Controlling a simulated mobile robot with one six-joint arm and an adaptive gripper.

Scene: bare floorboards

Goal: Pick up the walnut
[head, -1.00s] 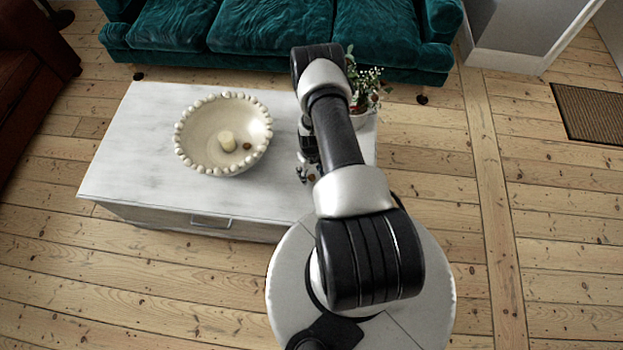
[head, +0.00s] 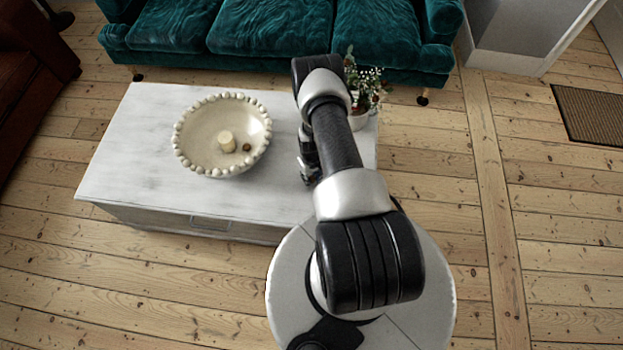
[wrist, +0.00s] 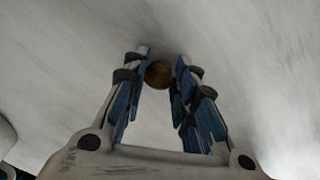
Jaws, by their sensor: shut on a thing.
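The walnut (wrist: 158,74) is a small round brown thing in the wrist view, between the tips of my gripper (wrist: 160,78). Both blue-padded fingers are closed in on it, one on each side, over a pale surface. I cannot tell whether the walnut still touches that surface. In the head view my gripper (head: 309,172) is low over the right part of the white table, partly hidden by my arm. The walnut cannot be made out there.
On the white table (head: 120,165) stands a beaded bowl (head: 195,150) holding a candle (head: 227,141) and a small brown round thing (head: 246,147). A potted plant (head: 365,90) is behind my arm. A green sofa (head: 260,28) stands beyond the table.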

